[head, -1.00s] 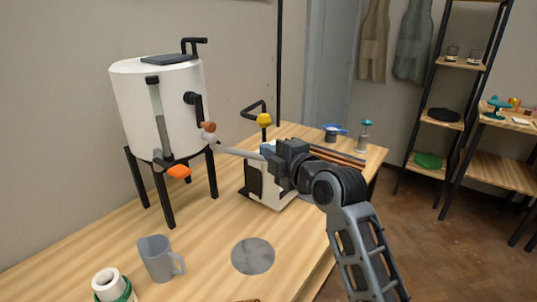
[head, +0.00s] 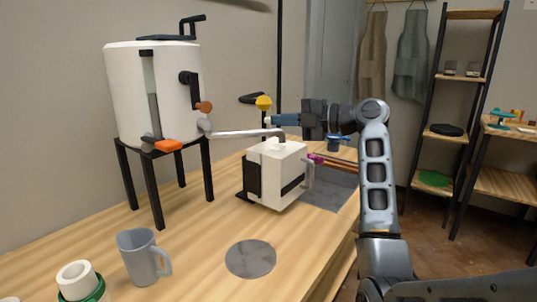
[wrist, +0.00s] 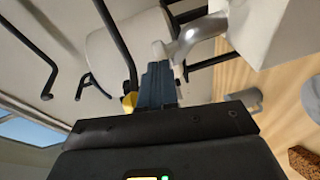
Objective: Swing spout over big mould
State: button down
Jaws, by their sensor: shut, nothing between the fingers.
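The white tank (head: 150,90) stands on black legs at the left of the table. Its grey spout (head: 240,133) reaches right, and its bent-down end is above the white strapped mould block (head: 277,172), seemingly over its top opening. The spout also shows in the wrist view (wrist: 197,36), with the pale mould (wrist: 265,30) beside it. My gripper (head: 272,120) is shut and empty, with blue fingers just above or beside the spout's end. In the wrist view its fingertips (wrist: 157,70) are close to the pipe; I cannot tell whether they touch.
A grey jug (head: 140,258), a round grey disc (head: 250,259) and a white roll-like piece with a green base (head: 78,280) are on the near table. A yellow knob (head: 263,102) is behind the spout. Shelves (head: 445,130) stand at right. Table front is partly clear.

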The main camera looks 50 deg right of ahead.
jog(key=shift+w+d+n+y+b, duration=0.4)
jog(key=shift+w+d+y+b, duration=0.2)
jog(key=shift+w+d+b, duration=0.9)
jog(key=shift+s+a, duration=0.2)
jog(key=shift+a, duration=0.1)
